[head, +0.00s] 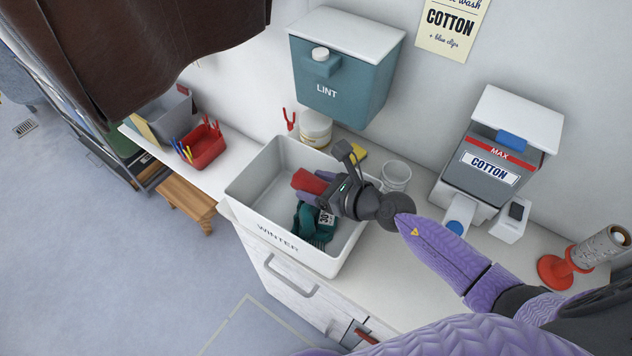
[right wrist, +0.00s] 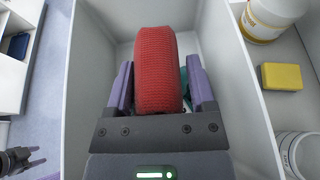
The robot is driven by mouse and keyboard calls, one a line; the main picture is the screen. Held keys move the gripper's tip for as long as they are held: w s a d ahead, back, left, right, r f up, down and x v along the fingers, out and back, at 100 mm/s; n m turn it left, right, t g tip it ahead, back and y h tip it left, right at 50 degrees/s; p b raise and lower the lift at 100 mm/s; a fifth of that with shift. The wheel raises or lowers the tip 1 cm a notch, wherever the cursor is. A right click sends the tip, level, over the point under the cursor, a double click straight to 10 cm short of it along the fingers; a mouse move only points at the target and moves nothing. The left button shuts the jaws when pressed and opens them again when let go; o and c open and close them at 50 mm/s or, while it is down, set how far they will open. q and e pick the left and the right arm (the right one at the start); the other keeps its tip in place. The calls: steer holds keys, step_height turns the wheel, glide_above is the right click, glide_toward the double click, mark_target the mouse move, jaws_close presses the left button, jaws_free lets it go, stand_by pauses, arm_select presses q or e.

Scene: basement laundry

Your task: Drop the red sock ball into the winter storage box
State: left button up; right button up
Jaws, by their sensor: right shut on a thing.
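The winter storage box (head: 330,262) is a white open bin marked WINTER on the counter. My right gripper (head: 319,183) reaches over the box from the right. It is shut on the red sock ball (head: 306,181), which also shows between the purple fingers in the right wrist view (right wrist: 157,70). The sock ball is over the inside of the box; how high it hangs above the floor is hard to tell. A dark green knitted thing (head: 313,224) with a white tag lies in the box below the gripper.
Behind the box stand a white tub (head: 316,128), a yellow sponge (head: 357,152) and a white cup (head: 396,175). A lint bin (head: 340,75) hangs on the wall. A red caddy (head: 205,146) sits at left, a cotton dispenser (head: 490,160) at right.

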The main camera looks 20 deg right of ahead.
steer(key=shift+r, duration=0.15)
steer(key=o, duration=1.2)
steer(key=v, duration=1)
steer(key=shift+p, duration=0.35)
